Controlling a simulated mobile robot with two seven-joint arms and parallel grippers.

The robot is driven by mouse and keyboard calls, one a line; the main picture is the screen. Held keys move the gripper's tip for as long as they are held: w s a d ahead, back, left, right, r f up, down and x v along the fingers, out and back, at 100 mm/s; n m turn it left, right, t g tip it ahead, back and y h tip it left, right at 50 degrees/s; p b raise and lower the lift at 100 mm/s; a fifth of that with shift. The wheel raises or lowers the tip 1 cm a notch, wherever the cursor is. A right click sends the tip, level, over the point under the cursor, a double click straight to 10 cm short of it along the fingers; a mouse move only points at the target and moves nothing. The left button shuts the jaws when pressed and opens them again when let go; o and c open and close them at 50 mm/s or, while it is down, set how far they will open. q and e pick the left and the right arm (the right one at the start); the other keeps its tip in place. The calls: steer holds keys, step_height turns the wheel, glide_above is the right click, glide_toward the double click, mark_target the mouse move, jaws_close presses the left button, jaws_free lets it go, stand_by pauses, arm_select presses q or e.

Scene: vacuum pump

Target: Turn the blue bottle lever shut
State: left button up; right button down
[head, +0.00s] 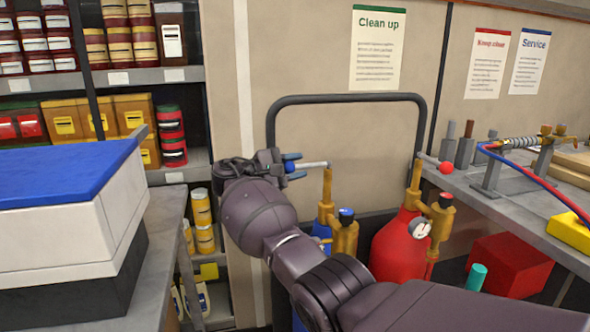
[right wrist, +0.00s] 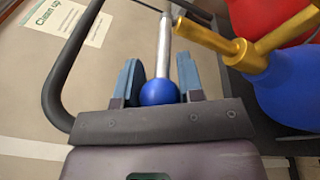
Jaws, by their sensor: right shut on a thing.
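The blue bottle (head: 320,233) stands mostly hidden behind my right arm; its blue side also shows in the right wrist view (right wrist: 292,98). Its brass valve (head: 326,200) carries a silver lever (head: 313,164) that points out to the left, roughly level. The lever ends in a blue ball knob (right wrist: 159,92). My right gripper (head: 291,166) is shut on this knob, with one blue-grey finger on each side. In the right wrist view, the silver rod (right wrist: 164,50) runs away from the knob between the fingertips. My left gripper is not in view.
A red bottle (head: 396,245) with a gauge and a red-knobbed lever (head: 446,168) stands right of the blue one. A black cart handle (head: 345,98) arches behind. A bench (head: 470,200) is at right, a blue-lidded box (head: 65,175) and shelves at left.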

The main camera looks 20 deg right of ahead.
steer(key=c, duration=0.7)
jaws_free()
steer(key=shift+w, duration=0.1)
steer(key=shift+c, duration=0.2)
steer(key=shift+a, duration=0.2)
steer(key=s+a+b, duration=0.1)
steer(key=a, duration=0.9)
steer(key=shift+s+a, duration=0.15)
steer(key=shift+s, duration=0.05)
